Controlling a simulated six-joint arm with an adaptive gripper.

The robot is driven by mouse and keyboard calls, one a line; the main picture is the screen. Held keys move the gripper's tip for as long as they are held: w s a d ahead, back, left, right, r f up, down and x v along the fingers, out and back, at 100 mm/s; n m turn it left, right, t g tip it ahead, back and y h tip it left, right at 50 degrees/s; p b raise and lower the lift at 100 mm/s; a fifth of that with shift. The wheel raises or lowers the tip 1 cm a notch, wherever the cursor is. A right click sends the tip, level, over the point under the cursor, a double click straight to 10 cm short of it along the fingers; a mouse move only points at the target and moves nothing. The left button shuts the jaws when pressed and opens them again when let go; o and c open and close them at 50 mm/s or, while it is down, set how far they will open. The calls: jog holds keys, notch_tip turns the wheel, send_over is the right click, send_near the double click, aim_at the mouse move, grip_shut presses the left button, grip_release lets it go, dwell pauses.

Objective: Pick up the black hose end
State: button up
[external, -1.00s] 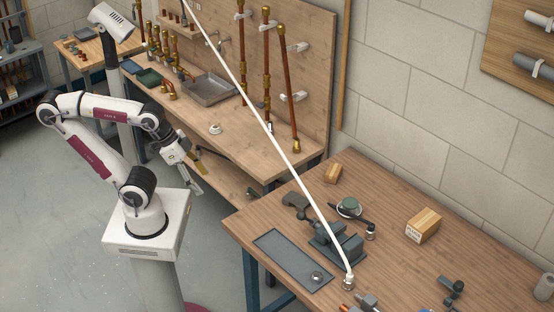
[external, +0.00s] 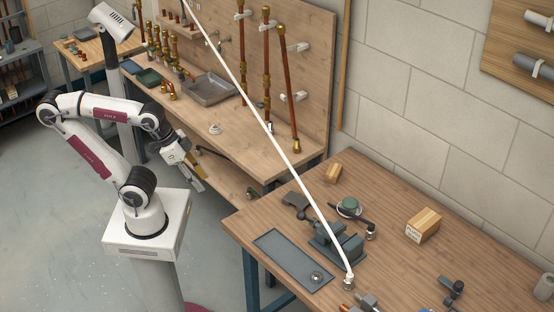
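A black hose (external: 215,153) lies on the lower shelf of the long bench, to the right of my gripper. One dark end (external: 250,192) shows near the shelf's front right corner. A second short black hose (external: 352,215) lies on the front table, with a metal fitting (external: 370,232) at its right end. I cannot tell which of them is the one named. My gripper (external: 201,185) points down and right in front of the lower shelf, left of the shelf hose and apart from its visible end. Its fingers are too small to tell open from shut.
A long white hose (external: 270,135) crosses the view diagonally down to a metal end on the front table (external: 390,275). A vise (external: 335,243), a grey mat (external: 290,258) and a wooden block (external: 423,226) are there. The bench top (external: 250,160) lies above the shelf.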

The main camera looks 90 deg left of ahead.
jog(key=shift+w+d, duration=0.1)
jog(key=shift+w, duration=0.05)
jog(key=w+d+n+h, duration=0.45)
jog(key=w+n, duration=0.25)
jog(key=w, duration=0.7)
jog(key=w+d+n+h, duration=0.3)
jog(key=w+d+n, duration=0.3)
jog(key=w, duration=0.8)
jog(key=w+a+f+n+t, duration=0.2)
jog(key=w+a+f+n, duration=0.1)
jog(key=w+n, duration=0.3)
jog(key=w+a+f+n+t, duration=0.2)
jog(key=w+a+f+n, duration=0.1)
jog(key=w, duration=0.6)
jog(key=n+t+y, duration=0.2)
jog(key=n+t, duration=0.1)
jog(key=n, duration=0.6)
send_near(371, 231)
jog(key=w, duration=0.1)
jog(key=w+r, duration=0.1)
jog(key=shift+w+a+r, duration=0.25)
jog(key=shift+w+a, duration=0.15)
jog(key=shift+w+d, duration=0.1)
jog(key=shift+x, duration=1.2)
